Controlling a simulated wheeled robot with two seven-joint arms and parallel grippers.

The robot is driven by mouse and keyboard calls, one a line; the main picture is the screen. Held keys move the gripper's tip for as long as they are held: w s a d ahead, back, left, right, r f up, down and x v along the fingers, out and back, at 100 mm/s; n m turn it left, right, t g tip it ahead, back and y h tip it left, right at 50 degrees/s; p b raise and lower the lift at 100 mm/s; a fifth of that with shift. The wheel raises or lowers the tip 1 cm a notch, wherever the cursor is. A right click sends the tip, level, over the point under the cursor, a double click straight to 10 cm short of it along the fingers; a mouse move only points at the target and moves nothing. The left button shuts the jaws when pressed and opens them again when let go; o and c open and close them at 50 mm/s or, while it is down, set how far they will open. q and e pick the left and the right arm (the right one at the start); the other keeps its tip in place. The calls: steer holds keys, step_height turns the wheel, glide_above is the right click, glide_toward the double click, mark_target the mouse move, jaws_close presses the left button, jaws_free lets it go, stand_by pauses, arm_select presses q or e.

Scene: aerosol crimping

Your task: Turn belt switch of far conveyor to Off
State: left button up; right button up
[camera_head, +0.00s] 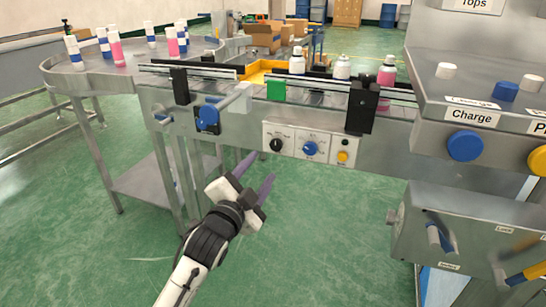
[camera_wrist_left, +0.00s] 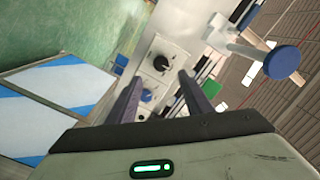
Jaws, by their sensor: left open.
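A white control panel (camera_head: 295,143) is on the front of the conveyor. It carries a black knob (camera_head: 276,145), a blue knob (camera_head: 310,148) and a yellow button (camera_head: 343,156); their lettering is too small to read. My left gripper (camera_head: 260,168) is open and empty, below and left of the panel, with its purple fingers pointing up toward it. In the left wrist view, the black knob (camera_wrist_left: 161,63) appears just beyond the fingertips (camera_wrist_left: 159,78), and the blue knob (camera_wrist_left: 147,96) shows between the fingers. Neither is touched. My right gripper is not in view.
Bottles stand on the conveyor (camera_head: 225,86) and the round table (camera_head: 88,74). A blue knob on a bracket (camera_head: 208,116) juts out left of the panel. A machine with a "Charge" button (camera_head: 465,146) and a lever box (camera_head: 455,245) fills the right. Green floor is clear below.

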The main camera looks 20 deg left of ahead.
mark_target(276, 146)
arm_select(q)
steer(key=w+b, duration=0.1)
steer(key=w, duration=0.8)
steer(key=shift+w+d+r, duration=0.1)
steer(key=shift+w+d, duration=0.05)
steer(key=shift+w, duration=0.5)
steer(key=c, duration=1.1)
steer(key=shift+o, duration=0.2)
